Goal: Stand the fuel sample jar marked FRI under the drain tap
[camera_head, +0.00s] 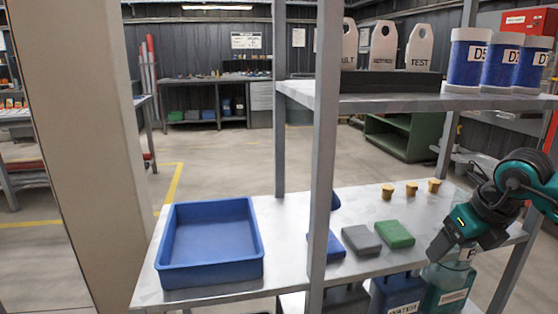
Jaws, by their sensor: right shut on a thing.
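My right gripper (448,244) comes in from the right at the front right of the lower shelf. It is shut on a pale, see-through jar (450,273), which hangs below its fingers. A white label with what looks like an F shows at the jar's upper right. The gripper hides the rest of the label, so I cannot read FRI in full. I cannot tell if the jar touches anything below. No drain tap shows in this view. My left gripper is not in view.
A blue tray (212,275) sits on the lower shelf (290,210), left of a post (325,150). Blue, grey (361,240) and green (395,234) blocks and yellow stoppers (411,188) lie right. Containers, one marked WATER (395,292), stand below. Blue jars (501,62) stand above.

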